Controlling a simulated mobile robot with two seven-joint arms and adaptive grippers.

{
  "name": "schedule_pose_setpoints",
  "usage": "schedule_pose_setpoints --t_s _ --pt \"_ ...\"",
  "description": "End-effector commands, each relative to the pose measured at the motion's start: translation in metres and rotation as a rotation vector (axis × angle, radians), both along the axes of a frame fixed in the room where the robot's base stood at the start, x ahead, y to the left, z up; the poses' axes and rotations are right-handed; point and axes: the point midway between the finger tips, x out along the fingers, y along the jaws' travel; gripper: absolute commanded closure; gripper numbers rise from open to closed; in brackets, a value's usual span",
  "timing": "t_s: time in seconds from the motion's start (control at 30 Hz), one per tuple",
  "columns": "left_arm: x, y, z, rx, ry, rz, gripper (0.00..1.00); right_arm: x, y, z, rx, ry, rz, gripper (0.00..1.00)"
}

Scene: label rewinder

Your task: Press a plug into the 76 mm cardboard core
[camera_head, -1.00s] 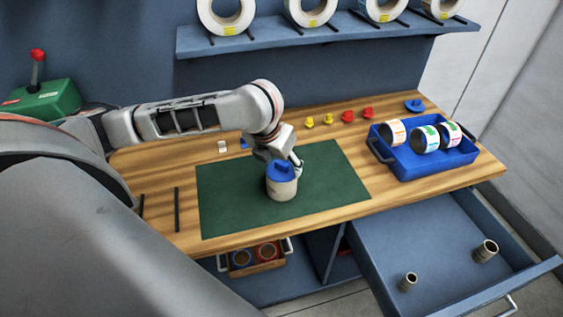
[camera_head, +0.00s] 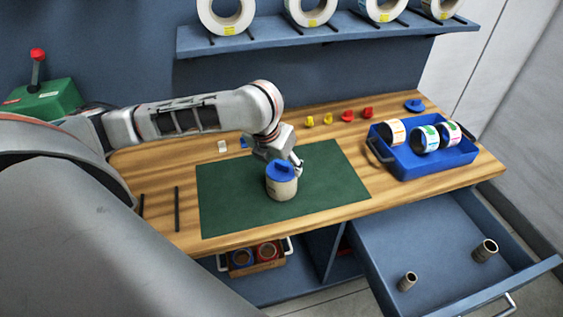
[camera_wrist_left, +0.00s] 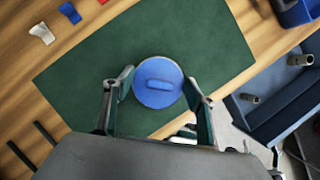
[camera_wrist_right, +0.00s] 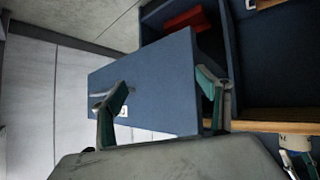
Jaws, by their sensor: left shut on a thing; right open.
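A cardboard core (camera_head: 283,189) stands upright on the green mat (camera_head: 225,205). A blue plug (camera_head: 281,171) with a raised grip bar sits level at its top. How deep the plug sits in the core cannot be told. My left gripper (camera_head: 296,163) is at plug height, its arm reaching in from the left. In the left wrist view its fingers (camera_wrist_left: 160,88) flank the blue disc of the plug (camera_wrist_left: 158,82), shut on it; the core is mostly hidden beneath. My right gripper (camera_wrist_right: 160,100) is open and empty, facing the blue drawer front.
Yellow (camera_head: 310,121) and red plugs (camera_head: 348,116) and another blue plug (camera_head: 414,105) lie at the back. A blue tray (camera_head: 405,168) holds labelled rolls. The open drawer (camera_head: 435,255) juts out front right, with two small cores inside. Black rods (camera_head: 177,209) lie left.

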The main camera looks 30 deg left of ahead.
Motion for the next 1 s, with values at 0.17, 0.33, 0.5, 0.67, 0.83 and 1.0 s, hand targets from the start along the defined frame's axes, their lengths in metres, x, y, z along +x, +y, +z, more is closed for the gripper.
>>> schedule_pose_setpoints --t_s 0.17,0.33,0.5,0.67,0.83,1.0 --pt "-0.002 0.0 -0.003 0.0 0.008 -0.001 0.28 0.0 0.0 0.0 0.0 -0.001 0.0 0.24" --pt "-0.001 0.0 -0.002 0.0 0.005 0.0 0.24 0.0 0.0 0.0 0.0 0.0 0.0 0.24" --pt "-0.001 0.0 -0.001 0.0 0.004 -0.001 0.24 -0.003 0.0 -0.004 -0.001 0.008 -0.001 0.24" --pt "-0.004 -0.001 0.009 0.0 0.0 -0.001 0.24 -0.003 0.0 -0.003 -0.001 0.007 -0.001 0.24" --pt "-0.014 -0.001 0.037 0.001 -0.003 -0.002 0.24 -0.002 0.0 -0.003 0.0 0.005 0.0 0.24" --pt "-0.028 -0.002 0.07 0.002 -0.002 -0.001 0.24 -0.002 0.0 -0.002 0.0 0.004 0.0 0.24"
